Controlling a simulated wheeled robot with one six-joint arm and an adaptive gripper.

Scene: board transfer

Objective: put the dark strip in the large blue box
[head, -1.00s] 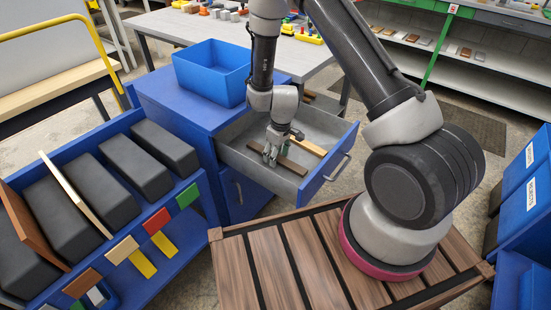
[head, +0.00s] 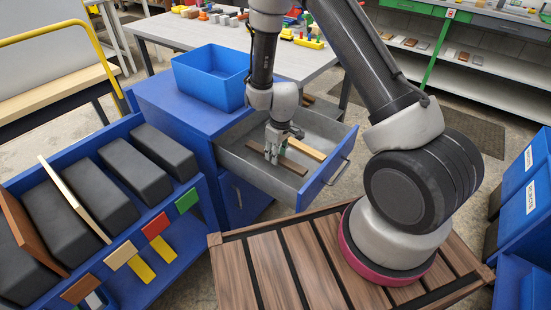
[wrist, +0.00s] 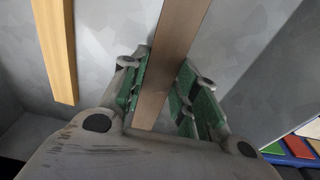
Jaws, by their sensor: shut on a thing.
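The dark strip (head: 293,166) is a long, narrow brown piece in the open drawer, at or close to its floor. My gripper (head: 273,158) reaches down into the drawer and is shut on this strip. In the wrist view the dark strip (wrist: 168,50) runs between the two green-padded fingers of my gripper (wrist: 164,62). The large blue box (head: 207,82) stands open on top of the blue cabinet, to the left of and above the drawer.
A light wooden strip (head: 304,149) lies beside the dark one and shows in the wrist view (wrist: 55,50). The drawer's blue front (head: 328,182) and grey walls surround my gripper. A blue rack (head: 205,215) with black blocks stands at left. A table (head: 180,30) is behind.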

